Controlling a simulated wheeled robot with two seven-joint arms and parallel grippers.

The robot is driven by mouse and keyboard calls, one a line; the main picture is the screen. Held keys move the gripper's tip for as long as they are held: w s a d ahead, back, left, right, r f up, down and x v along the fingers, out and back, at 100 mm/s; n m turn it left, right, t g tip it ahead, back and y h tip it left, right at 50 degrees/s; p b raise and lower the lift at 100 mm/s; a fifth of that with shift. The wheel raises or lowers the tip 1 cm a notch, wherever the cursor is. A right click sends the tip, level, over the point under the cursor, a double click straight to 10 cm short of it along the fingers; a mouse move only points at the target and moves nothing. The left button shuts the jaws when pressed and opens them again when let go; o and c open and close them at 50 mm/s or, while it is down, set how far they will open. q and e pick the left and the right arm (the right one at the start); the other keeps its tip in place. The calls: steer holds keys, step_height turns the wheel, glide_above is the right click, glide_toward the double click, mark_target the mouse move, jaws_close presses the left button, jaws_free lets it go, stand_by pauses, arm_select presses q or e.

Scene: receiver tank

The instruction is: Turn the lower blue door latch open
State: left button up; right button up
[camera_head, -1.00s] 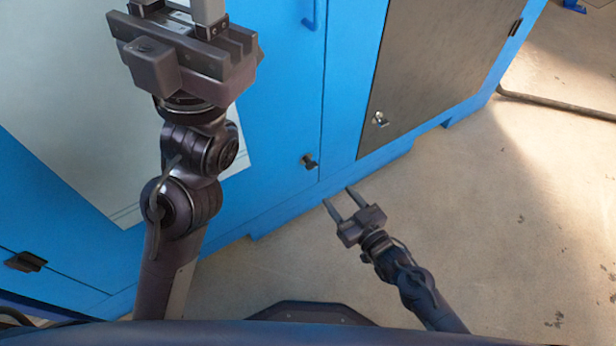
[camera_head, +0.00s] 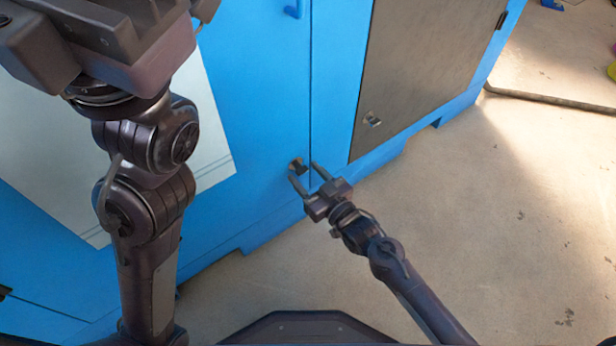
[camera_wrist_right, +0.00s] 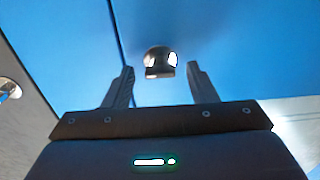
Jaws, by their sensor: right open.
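The lower latch (camera_head: 297,164) is a small dark knob on the blue door (camera_head: 265,110), low and near the seam on the door's right side. My right gripper (camera_head: 304,172) is open, with its two fingers pointing at the latch. In the right wrist view the latch (camera_wrist_right: 160,62) sits between and just beyond the open fingertips (camera_wrist_right: 160,70), with blue showing on either side. I cannot tell whether either finger touches it. My left gripper body (camera_head: 100,45) is at the upper left, its fingers mostly out of frame.
A dark grey panel (camera_head: 420,70) with a silver latch (camera_head: 372,119) lies right of the blue door. A blue handle (camera_head: 294,10) is higher on the door. Concrete floor (camera_head: 480,220) is open at the right.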

steer(key=c, duration=1)
